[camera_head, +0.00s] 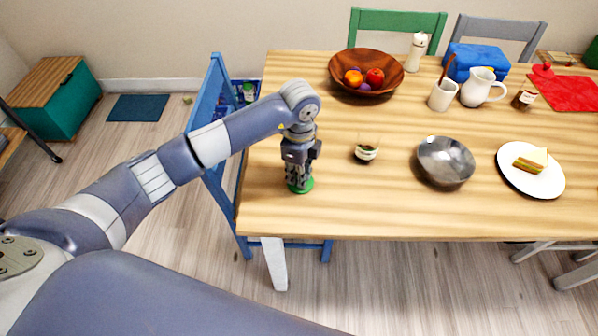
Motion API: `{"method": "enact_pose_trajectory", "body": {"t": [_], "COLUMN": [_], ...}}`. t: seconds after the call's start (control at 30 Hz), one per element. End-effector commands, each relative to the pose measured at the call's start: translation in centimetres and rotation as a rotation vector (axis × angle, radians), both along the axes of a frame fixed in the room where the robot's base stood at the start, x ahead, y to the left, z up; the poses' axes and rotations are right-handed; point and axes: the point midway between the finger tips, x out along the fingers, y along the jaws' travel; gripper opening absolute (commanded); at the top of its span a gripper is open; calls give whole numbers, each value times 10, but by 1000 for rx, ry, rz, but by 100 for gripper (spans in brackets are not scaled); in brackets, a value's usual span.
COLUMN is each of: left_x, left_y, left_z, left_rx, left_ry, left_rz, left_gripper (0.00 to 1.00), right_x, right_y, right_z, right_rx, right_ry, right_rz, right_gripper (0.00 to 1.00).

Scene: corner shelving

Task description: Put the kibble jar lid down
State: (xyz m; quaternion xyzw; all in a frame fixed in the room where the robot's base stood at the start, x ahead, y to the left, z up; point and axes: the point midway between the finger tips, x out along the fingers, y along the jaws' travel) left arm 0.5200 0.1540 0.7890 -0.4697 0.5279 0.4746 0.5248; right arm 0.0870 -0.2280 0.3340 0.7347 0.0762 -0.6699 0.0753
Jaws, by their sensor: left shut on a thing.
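My left gripper (299,182) points straight down over the left front part of the wooden table (390,215). It is shut on a green round lid (306,187), which lies flat at the fingertips. The lid is on or just above the tabletop; I cannot tell which. The gripper covers much of it. A small jar (366,153) with a pale label and dark contents stands to the right of the gripper, apart from it, and looks uncovered. My right gripper is not in view.
A metal bowl (446,160) and a plate (531,183) with a sandwich are to the right. A wooden fruit bowl (340,62), cup (442,97) and pitcher (480,88) stand farther back. The table's front edge is close to the lid. Bare tabletop surrounds the small jar.

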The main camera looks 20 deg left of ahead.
Motion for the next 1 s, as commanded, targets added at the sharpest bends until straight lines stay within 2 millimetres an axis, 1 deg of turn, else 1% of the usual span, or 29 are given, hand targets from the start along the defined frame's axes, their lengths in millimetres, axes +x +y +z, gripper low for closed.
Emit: {"method": "enact_pose_trajectory", "body": {"t": [0.2,0.23,0.27,0.3,0.33,0.63,0.73,0.77,0.87,1.0], "left_x": [0,0,0,0,0,-1,0,0,1,2], "left_y": [0,0,0,0,0,0,0,0,-1,-1], "left_z": [-4,-4,-3,-3,-3,-3,2,3,17,48], "left_rx": [0,0,0,0,0,0,0,-1,-1,-2], "left_ry": [1,0,0,0,1,1,0,-1,-3,-5], "left_rz": [0,0,0,0,0,0,0,0,-1,-2], "left_gripper": [1,17,24,33,35,35,35,35,35,35], "right_x": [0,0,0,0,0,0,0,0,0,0], "right_y": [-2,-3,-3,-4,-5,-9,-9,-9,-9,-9], "right_z": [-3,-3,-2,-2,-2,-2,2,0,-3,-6], "right_rx": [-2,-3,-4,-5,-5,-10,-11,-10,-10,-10], "right_ry": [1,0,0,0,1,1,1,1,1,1], "right_rz": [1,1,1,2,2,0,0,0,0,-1], "right_gripper": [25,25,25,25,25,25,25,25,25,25]}}
